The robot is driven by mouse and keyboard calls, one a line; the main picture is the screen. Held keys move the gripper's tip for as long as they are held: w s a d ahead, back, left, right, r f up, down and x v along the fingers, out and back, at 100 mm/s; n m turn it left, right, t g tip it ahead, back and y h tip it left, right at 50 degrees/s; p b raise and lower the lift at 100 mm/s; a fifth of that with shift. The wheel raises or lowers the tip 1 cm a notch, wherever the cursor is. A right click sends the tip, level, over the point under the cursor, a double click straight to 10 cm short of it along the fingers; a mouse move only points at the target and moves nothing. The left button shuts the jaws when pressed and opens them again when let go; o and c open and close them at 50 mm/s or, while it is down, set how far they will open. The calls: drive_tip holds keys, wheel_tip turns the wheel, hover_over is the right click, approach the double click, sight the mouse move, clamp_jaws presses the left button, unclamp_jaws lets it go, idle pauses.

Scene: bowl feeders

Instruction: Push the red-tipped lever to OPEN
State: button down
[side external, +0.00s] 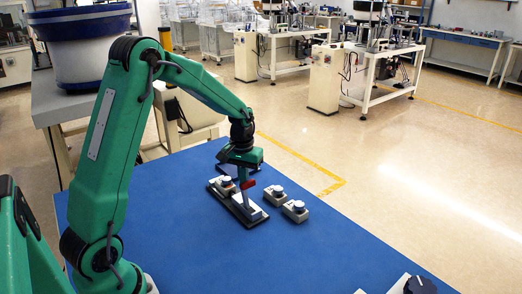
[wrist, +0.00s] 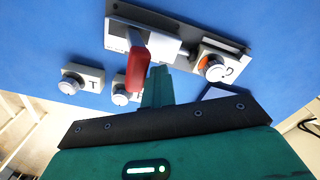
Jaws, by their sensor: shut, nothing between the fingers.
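The lever with a red tip (wrist: 138,68) stands on a white plate (wrist: 158,47) on a dark base. The tip also shows in the side view (side external: 249,184), right below my gripper (side external: 243,174). In the wrist view my gripper (wrist: 158,73) is shut and empty, with its fingertips close to the right of the red tip. I cannot tell whether they touch. The lever's pivot is partly hidden by its tip. No OPEN lettering is readable.
A white knob with an orange mark (wrist: 213,65) sits on the same base. Two small boxes with knobs, one (side external: 274,193) and another (side external: 295,210), stand to its right on the blue table (side external: 250,262). A dark knob (side external: 420,286) shows at the front right. The table's middle is clear.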

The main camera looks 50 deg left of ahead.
sight(251, 185)
drive_tip(key=shift+s+d+f, duration=0.1)
drive_tip(key=shift+d+f, duration=0.45)
drive_tip(key=shift+d, duration=1.95)
drive_tip(key=shift+a+r, duration=0.15)
drive_tip(key=shift+a, duration=0.4)
drive_tip(key=shift+r, duration=0.15)
